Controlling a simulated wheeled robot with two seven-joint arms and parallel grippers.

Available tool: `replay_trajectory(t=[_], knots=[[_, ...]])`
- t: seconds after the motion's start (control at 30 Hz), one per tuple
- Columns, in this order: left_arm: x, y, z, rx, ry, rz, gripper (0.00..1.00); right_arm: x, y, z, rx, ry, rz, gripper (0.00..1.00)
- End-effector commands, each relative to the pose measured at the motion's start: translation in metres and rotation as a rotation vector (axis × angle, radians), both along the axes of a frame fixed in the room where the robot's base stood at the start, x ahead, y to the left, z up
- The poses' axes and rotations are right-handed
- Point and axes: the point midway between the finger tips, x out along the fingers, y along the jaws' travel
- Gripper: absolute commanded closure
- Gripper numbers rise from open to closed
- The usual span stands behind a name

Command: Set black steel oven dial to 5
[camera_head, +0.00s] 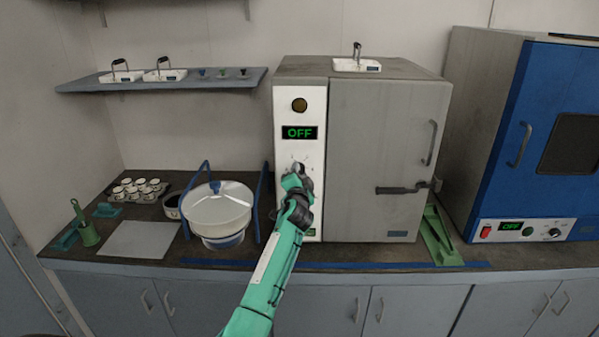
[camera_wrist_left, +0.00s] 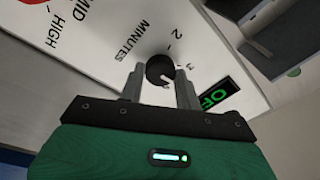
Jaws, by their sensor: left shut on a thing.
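The grey steel oven (camera_head: 378,135) stands on the counter with its door shut. Its white control panel (camera_head: 312,97) carries a green display (camera_head: 300,132) reading OFF. My left gripper (camera_head: 296,178) is at the lower part of this panel and hides most of the dial in the head view. In the left wrist view, the black round dial (camera_wrist_left: 159,69) sits between the fingers of my left gripper (camera_wrist_left: 160,82), which is shut on it. The marks 2, 3 and MINUTES show beside the dial. A small pale mark shows on the dial; its exact setting is unclear.
A blue oven (camera_head: 530,140) with its own OFF display stands at the right. A white sieve bowl (camera_head: 217,208) in a blue frame stands close left of my arm. A green stand (camera_head: 438,238) is right of the grey oven. A shelf (camera_head: 160,83) hangs above left.

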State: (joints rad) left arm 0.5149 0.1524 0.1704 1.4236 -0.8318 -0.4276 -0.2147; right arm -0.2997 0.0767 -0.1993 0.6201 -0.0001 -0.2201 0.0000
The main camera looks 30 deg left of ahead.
Motion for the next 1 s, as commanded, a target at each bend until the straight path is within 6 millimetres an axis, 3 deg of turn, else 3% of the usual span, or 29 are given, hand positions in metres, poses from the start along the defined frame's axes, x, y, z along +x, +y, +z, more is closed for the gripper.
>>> replay_trajectory(t=[0.5,1.0], knots=[[-0.001,0.002,0.005,0.398,0.241,0.001,0.89,0.0,-0.001,0.031,-0.001,0.001,0.001,1.0],[-0.001,0.002,0.003,0.583,0.353,0.002,0.89,0.0,-0.005,0.045,-0.004,0.0,0.003,1.0]])
